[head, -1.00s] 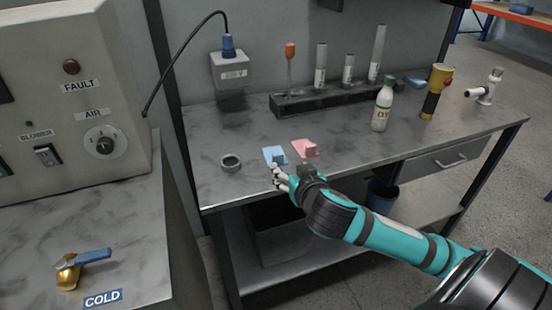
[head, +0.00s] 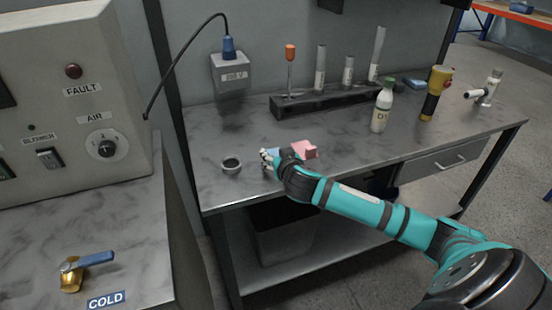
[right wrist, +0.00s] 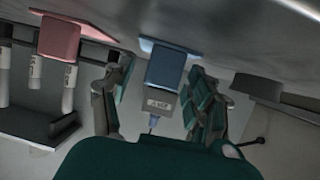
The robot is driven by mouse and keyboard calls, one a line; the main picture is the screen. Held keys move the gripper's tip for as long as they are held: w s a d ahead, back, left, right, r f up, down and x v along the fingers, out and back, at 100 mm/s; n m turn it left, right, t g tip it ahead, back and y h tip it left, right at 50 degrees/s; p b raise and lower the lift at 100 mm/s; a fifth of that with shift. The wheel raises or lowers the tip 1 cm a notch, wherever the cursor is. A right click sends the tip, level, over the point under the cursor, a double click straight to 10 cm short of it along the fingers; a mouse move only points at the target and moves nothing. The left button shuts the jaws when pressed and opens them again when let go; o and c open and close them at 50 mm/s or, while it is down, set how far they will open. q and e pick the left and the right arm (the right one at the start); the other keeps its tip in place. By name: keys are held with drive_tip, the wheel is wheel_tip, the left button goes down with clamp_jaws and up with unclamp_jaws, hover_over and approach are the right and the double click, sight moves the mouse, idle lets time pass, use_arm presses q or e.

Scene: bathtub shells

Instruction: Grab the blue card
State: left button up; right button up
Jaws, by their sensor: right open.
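The blue card (head: 274,151) lies near the front edge of the workbench. In the head view my right gripper hides most of it. In the right wrist view the blue card (right wrist: 165,66) shows as a flat piece with a block-like part, in the gap between the fingers. My right gripper (head: 267,158) is open and empty, low over the bench at the card. It also shows in the right wrist view (right wrist: 158,82), one finger on each side of the card; I cannot tell whether they touch it. My left gripper is not in view.
A similar pink card (head: 305,150) lies just right of the blue one. A dark ring (head: 231,165) sits to its left. A tube rack (head: 335,101), a white bottle (head: 382,107) and a yellow-black torch (head: 435,93) stand behind. The bench (head: 225,190) is clear at front left.

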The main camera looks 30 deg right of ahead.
drive_tip(key=c, duration=1.1)
